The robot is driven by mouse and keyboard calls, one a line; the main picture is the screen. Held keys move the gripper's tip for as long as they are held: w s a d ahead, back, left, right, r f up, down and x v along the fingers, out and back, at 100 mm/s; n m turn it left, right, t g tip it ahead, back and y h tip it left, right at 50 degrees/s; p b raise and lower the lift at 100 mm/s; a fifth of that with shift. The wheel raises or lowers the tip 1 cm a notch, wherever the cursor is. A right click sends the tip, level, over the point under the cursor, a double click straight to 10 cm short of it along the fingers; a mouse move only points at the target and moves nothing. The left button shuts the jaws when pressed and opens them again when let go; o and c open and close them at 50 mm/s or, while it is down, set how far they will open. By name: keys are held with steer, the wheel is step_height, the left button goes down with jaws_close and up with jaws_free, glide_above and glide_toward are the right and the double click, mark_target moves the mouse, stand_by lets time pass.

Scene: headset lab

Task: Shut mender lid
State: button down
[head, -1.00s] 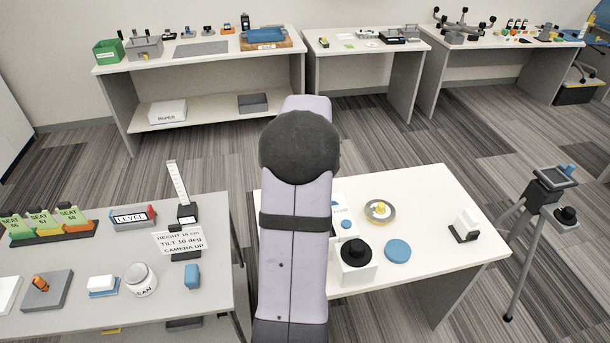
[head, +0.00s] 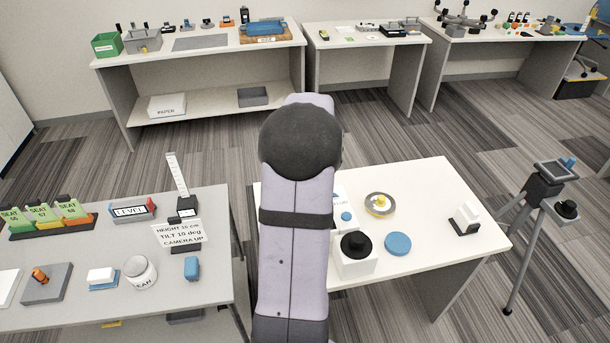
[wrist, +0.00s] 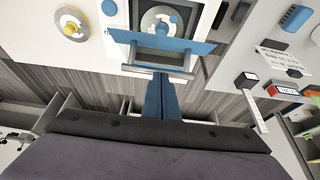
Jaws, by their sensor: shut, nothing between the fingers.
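The mender (wrist: 200,25) is a white box at the top of the wrist view. It has a dark well with a pale disc (wrist: 160,18) in it. Its lid (wrist: 160,41) stands raised as a blue frame with a window, along the near side of the well, so the mender is open. My gripper (wrist: 159,77) is shut and empty, with its blue fingertips by the pale bar at the lid's near edge. I cannot tell whether they touch. In the head view my arm hides the gripper and most of the mender; only its right side (head: 339,200) shows.
Right of my arm on the white table (head: 440,185) are a disc with a yellow hub (head: 380,204), a white box with a black knob (head: 355,244), a blue round pad (head: 398,243) and a white block (head: 467,216). A left table (head: 110,250) holds seat cards and a height gauge.

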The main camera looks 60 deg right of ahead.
steer(key=shift+f, duration=0.15)
steer(key=shift+s+a+f+t+h+b, duration=0.3)
steer(key=shift+s+a+f+b, duration=0.15)
steer(key=shift+b, duration=1.05)
steer(key=s+a+f+b, duration=0.1)
steer(key=b, duration=0.3)
steer(key=shift+f, duration=0.35)
steer(key=s+a+f+b, duration=0.3)
steer(key=f+b, duration=0.3)
steer(key=b, duration=0.3)
steer(key=shift+s+a+f, duration=0.2)
steer(key=shift+s+a, duration=0.05)
steer(key=shift+a, duration=0.05)
steer(key=shift+r, duration=0.1)
steer(key=s+a+r, duration=0.6)
steer(key=r, duration=0.3)
steer(key=shift+s+a+r, duration=0.15)
steer(key=shift+s+a, duration=0.05)
steer(key=shift+s, duration=0.05)
